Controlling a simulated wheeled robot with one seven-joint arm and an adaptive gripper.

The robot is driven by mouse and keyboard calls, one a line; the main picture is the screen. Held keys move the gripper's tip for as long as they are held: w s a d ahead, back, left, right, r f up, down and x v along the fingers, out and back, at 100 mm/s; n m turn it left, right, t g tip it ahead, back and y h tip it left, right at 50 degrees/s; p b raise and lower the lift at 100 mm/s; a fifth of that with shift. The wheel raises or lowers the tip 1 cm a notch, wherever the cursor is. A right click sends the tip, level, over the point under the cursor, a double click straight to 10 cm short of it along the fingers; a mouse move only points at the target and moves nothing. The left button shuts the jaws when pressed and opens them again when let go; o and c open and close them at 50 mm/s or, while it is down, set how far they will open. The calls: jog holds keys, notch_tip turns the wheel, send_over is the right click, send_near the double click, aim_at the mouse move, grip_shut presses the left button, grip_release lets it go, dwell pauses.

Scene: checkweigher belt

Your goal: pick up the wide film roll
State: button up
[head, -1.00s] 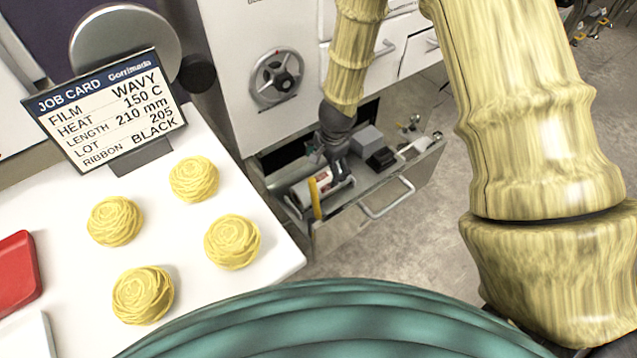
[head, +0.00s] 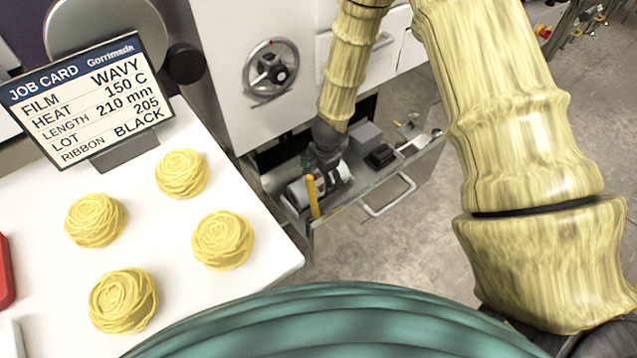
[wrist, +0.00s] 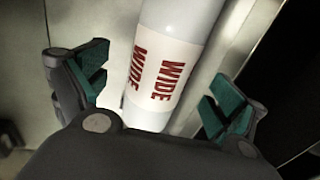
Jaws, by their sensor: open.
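The wide film roll (wrist: 181,35) is a white cylinder with a cream label reading WIDE in red. In the wrist view it lies between my open fingers, with a gap on each side. In the head view the roll (head: 297,193) lies in the open drawer (head: 345,217), largely hidden by my gripper (head: 322,172). My gripper in the wrist view (wrist: 160,95) is open, its teal pads on either side of the roll. It does not visibly touch the roll.
A yellow upright piece (head: 313,197) stands by the roll at the drawer's front. A grey box (head: 365,133) and a black item (head: 380,156) lie to the right in the drawer. A white table with yellow nests (head: 222,240) and a job card (head: 88,100) is at left.

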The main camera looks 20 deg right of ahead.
jog(key=f, duration=0.2)
jog(key=w+f, duration=0.1)
jog(key=f, duration=0.1)
jog(key=shift+a+f+b, duration=0.1)
jog(key=shift+f+b, duration=0.3)
jog(key=c, duration=1.4)
jog(key=shift+c, duration=0.8)
jog(key=shift+r, duration=0.2)
